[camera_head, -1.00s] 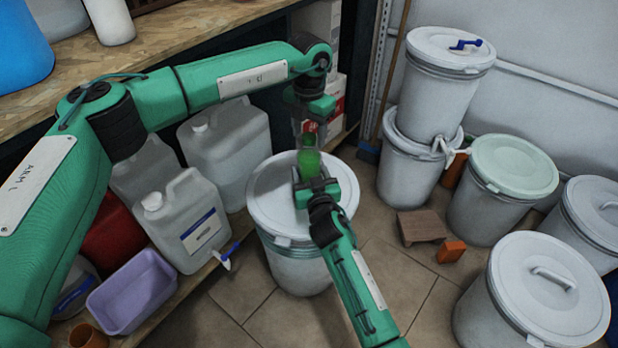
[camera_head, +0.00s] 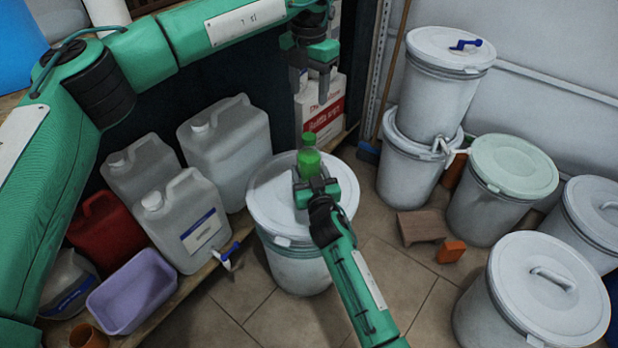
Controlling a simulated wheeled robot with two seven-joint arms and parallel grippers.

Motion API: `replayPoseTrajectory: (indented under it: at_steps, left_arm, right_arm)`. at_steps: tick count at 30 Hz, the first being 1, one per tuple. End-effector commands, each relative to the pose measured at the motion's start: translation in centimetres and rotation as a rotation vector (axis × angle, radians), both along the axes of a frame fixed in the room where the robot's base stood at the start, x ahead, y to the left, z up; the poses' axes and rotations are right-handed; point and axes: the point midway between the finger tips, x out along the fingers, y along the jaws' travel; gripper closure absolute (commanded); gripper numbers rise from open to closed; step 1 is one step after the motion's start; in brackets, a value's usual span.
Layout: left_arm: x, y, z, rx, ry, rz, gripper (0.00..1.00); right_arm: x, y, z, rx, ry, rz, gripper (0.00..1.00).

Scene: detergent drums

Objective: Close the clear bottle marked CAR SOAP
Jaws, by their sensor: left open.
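A small bottle (camera_head: 309,162) with green contents stands upright above the white drum in the middle. A green cap (camera_head: 309,139) shows at its top; its mark is too small to read, and I cannot tell how tightly the cap sits. My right gripper (camera_head: 316,188) is shut around the lower part of the bottle, its arm coming from below. My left gripper (camera_head: 323,86) hangs above the bottle, fingers down, open and empty, clear of the cap.
A white lidded drum (camera_head: 270,195) is beneath the bottle. Several jugs (camera_head: 190,222) and a purple tub (camera_head: 133,291) stand on the left shelf. More lidded drums (camera_head: 547,290) stand to the right. A brown block (camera_head: 421,226) and an orange block (camera_head: 451,251) lie on the floor.

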Motion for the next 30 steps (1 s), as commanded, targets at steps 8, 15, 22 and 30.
replayPoseTrajectory:
  at_steps: [8, 15, 22, 30]
  left_arm:
    - [0.0, 0.0, 0.0, 0.000, 0.000, 0.000, 0.45]
    - [0.0, 0.0, 0.0, 0.000, 0.000, 0.000, 0.45]
    - [0.0, 0.0, 0.5, 0.000, 0.000, 0.000, 0.45]
    - [0.0, 0.0, 1.5, 0.000, 0.000, 0.000, 0.45]
  right_arm:
    - [0.0, 0.0, 0.0, 0.000, 0.000, 0.000, 0.16]
    - [-0.1, 0.0, 0.0, 0.000, 0.000, 0.000, 0.16]
    - [-2.0, -0.5, 0.0, 0.000, 0.002, 0.000, 0.16]
    - [-6.8, -1.7, 0.0, 0.000, 0.003, 0.000, 0.16]
